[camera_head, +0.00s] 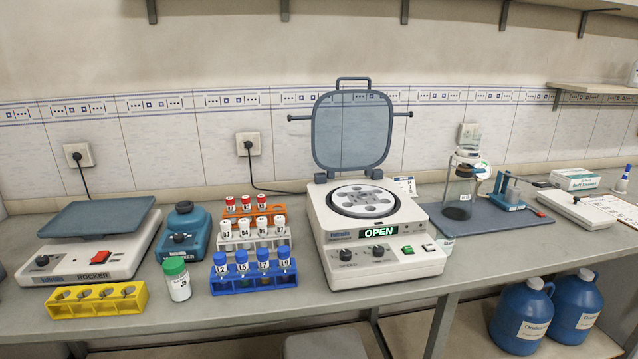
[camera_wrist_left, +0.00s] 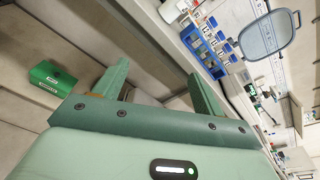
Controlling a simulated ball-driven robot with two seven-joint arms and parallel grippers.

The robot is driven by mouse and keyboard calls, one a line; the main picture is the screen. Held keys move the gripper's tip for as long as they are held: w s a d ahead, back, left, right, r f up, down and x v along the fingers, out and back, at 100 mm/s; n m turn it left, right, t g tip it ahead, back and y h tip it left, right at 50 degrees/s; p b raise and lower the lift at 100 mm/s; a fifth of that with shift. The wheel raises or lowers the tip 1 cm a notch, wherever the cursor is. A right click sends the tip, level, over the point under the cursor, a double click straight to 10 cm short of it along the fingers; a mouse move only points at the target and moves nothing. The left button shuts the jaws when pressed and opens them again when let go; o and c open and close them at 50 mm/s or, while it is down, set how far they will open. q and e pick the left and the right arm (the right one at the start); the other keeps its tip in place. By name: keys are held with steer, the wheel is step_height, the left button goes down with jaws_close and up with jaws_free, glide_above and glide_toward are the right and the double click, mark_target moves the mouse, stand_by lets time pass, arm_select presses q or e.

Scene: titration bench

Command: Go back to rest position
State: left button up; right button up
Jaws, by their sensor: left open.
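My left gripper (camera_wrist_left: 158,76) shows in the left wrist view with its two green fingers spread apart. Nothing is between the fingers. It is out in front of the bench, with the bench edge and the blue tube rack (camera_wrist_left: 205,50) beyond the fingers. Neither gripper shows in the head view, and my right gripper is in no view.
On the bench stand an open-lidded centrifuge (camera_head: 375,265), a rocker (camera_head: 85,258), a yellow rack (camera_head: 95,300), a green-capped bottle (camera_head: 178,280) and tube racks (camera_head: 252,284). Blue jugs (camera_head: 522,315) stand below. A green box (camera_wrist_left: 52,77) lies low at left.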

arm_select(q)
steer(key=s+f+n+g+h, duration=0.1)
steer(key=s+f+n+g, duration=0.45)
steer(key=f, duration=0.95)
steer(key=s+f+n+g+h, duration=0.1)
steer(key=s+f+n+g, duration=0.2)
steer(key=s+f+n, duration=0.9)
steer(key=s+d+f+n+g, duration=0.1)
steer(key=s+f+n+g, duration=0.1)
steer(key=s+f, duration=0.3)
steer(key=s+d+f+n+g+p, duration=0.1)
steer(key=s+f, duration=0.4)
steer(key=s, duration=0.7)
steer(key=s+d+f+n+g, duration=0.1)
steer(key=s+f+n+g, duration=0.2)
steer(key=s, duration=0.5)
step_height(320, 180, down, 2)
steer(key=shift+s+d+f+g+h, duration=0.25)
steer(key=shift+s+g+h, duration=0.05)
steer(key=shift+g, duration=0.35)
